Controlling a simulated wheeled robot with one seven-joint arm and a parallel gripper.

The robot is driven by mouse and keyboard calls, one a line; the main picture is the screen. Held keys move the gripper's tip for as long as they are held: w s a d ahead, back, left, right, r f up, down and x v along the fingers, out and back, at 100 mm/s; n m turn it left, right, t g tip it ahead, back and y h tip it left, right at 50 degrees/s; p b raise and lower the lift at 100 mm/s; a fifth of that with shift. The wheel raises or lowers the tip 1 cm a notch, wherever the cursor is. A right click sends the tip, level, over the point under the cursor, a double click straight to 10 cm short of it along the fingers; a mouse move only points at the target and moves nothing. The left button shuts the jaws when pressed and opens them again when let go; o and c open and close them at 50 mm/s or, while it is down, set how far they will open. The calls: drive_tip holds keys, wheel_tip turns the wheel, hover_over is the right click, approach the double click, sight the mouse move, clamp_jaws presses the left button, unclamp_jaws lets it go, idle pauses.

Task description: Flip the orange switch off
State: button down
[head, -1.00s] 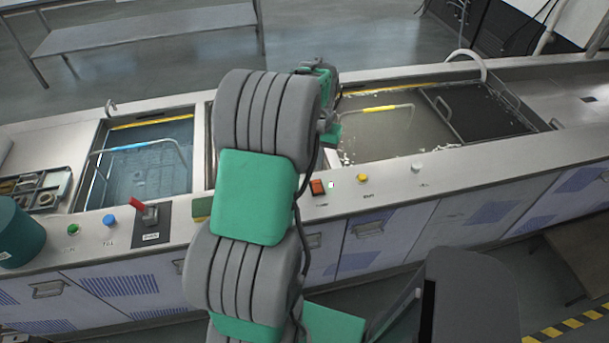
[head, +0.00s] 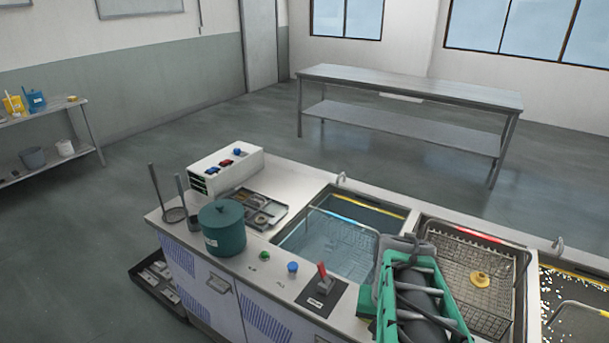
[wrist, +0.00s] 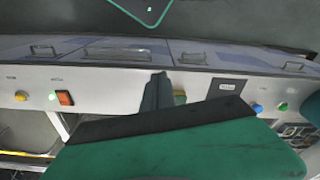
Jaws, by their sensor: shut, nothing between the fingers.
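The orange switch (wrist: 64,98) is on the pale front ledge, at the left in the wrist view. A lit green lamp (wrist: 52,95) sits right beside it. I cannot tell the switch's position from its small, tilted face. The switch is not visible in the head view. My gripper (wrist: 158,92) shows in the wrist view as a dark green finger shape over the ledge, shut and empty. It is to the right of the switch and apart from it. A broad green part of mine fills the bottom of that view.
In the wrist view, a yellow knob (wrist: 20,96) is left of the switch. The head view shows a red lever (head: 322,272), blue knob (head: 292,267), green pot (head: 222,228) and wire basket (head: 475,270).

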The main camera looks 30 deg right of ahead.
drive_tip(key=w+a+r+n+t, duration=0.1)
drive_tip(key=w+a+r+n, duration=0.3)
drive_tip(key=a, duration=0.5)
drive_tip(key=w+a+r+n+t, duration=0.2)
drive_tip(key=w+a+r+n, duration=0.2)
drive_tip(key=a, duration=0.6)
drive_tip(key=shift+w+r+n+y, duration=0.15)
drive_tip(key=shift+w+n+y, duration=0.15)
drive_tip(key=shift+y, duration=0.1)
